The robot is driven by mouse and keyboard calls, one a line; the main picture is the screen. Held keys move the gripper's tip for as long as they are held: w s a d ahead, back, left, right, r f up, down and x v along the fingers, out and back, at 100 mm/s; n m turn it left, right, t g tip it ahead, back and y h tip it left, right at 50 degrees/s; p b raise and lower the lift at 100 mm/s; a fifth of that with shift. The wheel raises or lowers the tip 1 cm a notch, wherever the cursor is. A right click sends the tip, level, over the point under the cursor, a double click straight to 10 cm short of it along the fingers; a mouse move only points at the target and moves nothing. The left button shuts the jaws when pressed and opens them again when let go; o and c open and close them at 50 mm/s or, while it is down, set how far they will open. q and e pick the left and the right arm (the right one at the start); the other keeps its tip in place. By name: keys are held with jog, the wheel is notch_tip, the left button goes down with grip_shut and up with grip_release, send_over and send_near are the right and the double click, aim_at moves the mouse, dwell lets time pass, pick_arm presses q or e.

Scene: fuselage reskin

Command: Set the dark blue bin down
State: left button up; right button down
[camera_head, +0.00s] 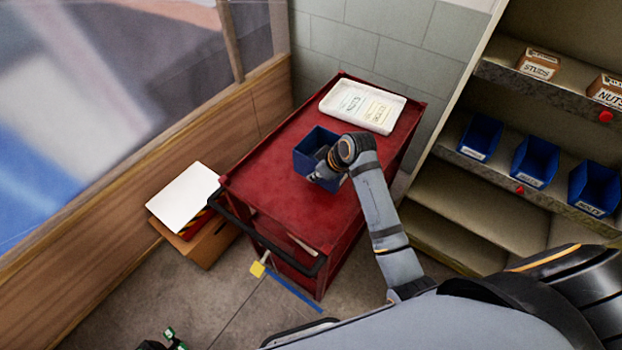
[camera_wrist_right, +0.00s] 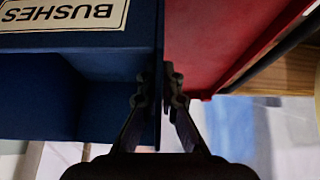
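The dark blue bin (camera_head: 312,148) is over the top of the red cart (camera_head: 265,195), in front of the white tray. I cannot tell whether its base touches the cart top. My right gripper (camera_head: 322,168) is at the bin's near right side. In the right wrist view its fingers (camera_wrist_right: 168,88) are shut on the wall of the bin (camera_wrist_right: 100,65), which bears a "BUSHES" label (camera_wrist_right: 62,14). Part of the bin is hidden behind the gripper and wrist. A black and green piece at the bottom edge of the head view may be my left gripper; it is mostly cut off.
A white tray (camera_head: 340,95) with labels lies at the cart's far end. The near cart top is clear. Blue bins (camera_head: 535,160) and labelled boxes (camera_head: 540,65) stand on the shelf at right. A cardboard box (camera_head: 200,240) is on the floor left of the cart.

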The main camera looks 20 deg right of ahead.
jog(key=shift+w+x, duration=0.25)
jog(key=shift+x, duration=1.15)
jog(key=shift+f+p, duration=0.6)
jog(key=shift+f, duration=0.85)
jog(key=c, duration=1.5)
grip_release()
jog(key=shift+f, duration=0.1)
jog(key=v, duration=1.2)
jog(key=shift+b, duration=0.4)
